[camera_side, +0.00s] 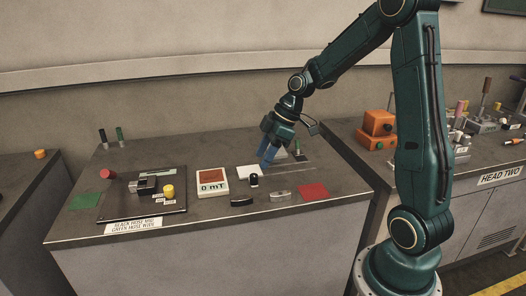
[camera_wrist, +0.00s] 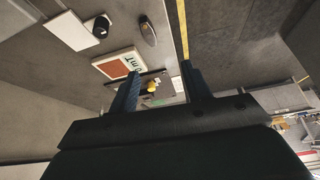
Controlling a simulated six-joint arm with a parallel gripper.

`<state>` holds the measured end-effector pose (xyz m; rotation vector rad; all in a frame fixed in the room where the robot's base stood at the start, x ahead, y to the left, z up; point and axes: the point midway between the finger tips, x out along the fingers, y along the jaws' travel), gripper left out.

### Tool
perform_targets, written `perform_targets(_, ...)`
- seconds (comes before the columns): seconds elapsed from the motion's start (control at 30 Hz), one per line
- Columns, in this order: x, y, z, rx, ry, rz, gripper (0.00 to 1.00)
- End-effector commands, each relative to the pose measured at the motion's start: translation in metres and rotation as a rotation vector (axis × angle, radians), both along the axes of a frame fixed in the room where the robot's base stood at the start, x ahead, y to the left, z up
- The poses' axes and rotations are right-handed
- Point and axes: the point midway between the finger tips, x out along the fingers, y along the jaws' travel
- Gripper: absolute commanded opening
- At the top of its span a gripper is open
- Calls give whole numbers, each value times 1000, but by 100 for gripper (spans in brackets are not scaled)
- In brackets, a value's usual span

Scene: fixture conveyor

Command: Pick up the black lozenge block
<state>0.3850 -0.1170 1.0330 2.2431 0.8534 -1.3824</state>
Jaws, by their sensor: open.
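The black lozenge block (camera_side: 242,201) lies flat near the front edge of the table, in front of the black cylinder with a pale band (camera_side: 254,181). In the wrist view the lozenge block (camera_wrist: 148,30) shows near the top, beyond the fingertips and apart from them. My gripper (camera_side: 267,160) is above the table, behind and to the right of the block in the side view. Its blue fingers are spread and empty, as the wrist view (camera_wrist: 160,76) also shows. A similar grey block (camera_side: 280,196) lies to the right of the black one.
A display box (camera_side: 212,182) reading "0 mT" stands left of the cylinder. A white square (camera_side: 249,171) lies behind the cylinder. A red square (camera_side: 314,192) is at right, a green one (camera_side: 86,201) at left.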

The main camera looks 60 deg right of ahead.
Motion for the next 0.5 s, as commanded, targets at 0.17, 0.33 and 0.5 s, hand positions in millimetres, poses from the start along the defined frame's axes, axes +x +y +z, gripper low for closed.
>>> perform_targets(0.17, 9, -18, -20, 27, -27, 41, 49)
perform_targets(0.33, 12, -25, -27, 35, -40, 59, 49)
perform_targets(0.5, 12, -24, -28, 35, -43, 62, 49)
